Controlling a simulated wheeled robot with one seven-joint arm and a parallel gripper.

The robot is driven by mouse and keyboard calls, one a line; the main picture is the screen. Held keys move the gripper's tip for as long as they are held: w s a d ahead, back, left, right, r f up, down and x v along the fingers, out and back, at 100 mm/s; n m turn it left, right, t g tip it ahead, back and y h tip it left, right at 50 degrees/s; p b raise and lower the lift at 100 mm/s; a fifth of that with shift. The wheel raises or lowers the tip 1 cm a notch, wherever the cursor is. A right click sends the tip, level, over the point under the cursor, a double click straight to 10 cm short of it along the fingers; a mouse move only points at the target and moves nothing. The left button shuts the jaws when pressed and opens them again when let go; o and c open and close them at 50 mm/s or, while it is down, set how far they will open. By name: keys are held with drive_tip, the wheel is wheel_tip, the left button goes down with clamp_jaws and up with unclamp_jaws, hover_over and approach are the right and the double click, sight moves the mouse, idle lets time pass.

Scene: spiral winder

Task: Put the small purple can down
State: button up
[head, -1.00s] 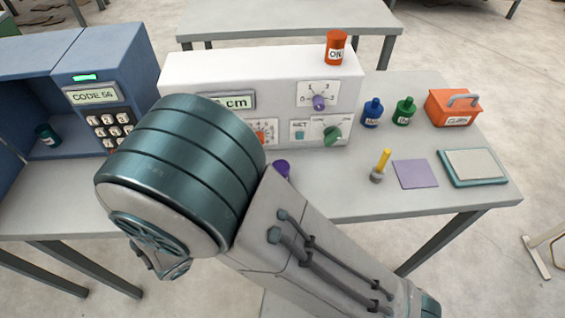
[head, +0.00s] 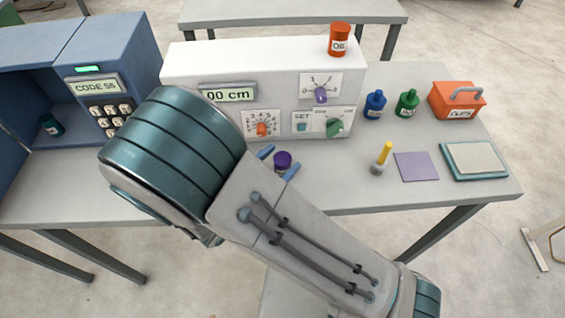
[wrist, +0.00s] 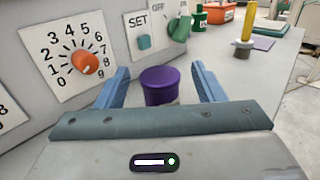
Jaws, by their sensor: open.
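The small purple can (head: 283,161) stands upright on the grey table in front of the white control machine. It also shows in the wrist view (wrist: 160,86), between the two blue fingers of my gripper (head: 280,163). In the wrist view my gripper (wrist: 164,88) is open, with a gap between each finger and the can. The lower part of the can is hidden behind the gripper's body in the wrist view, and partly by my arm in the head view.
The white machine (head: 215,65) with dials stands just behind the can. To the right are a blue bottle (head: 375,105), a green bottle (head: 406,103), an orange box (head: 456,103), a yellow-handled tool (head: 383,158), a purple square (head: 416,167) and a teal-edged tray (head: 447,174).

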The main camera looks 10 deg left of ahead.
sight(287, 153)
drive_tip(key=x, duration=0.3)
drive_tip(key=shift+w+d, duration=0.15)
drive_tip(key=shift+w, duration=0.05)
drive_tip(key=c, duration=1.2)
drive_tip(key=shift+o, duration=0.2)
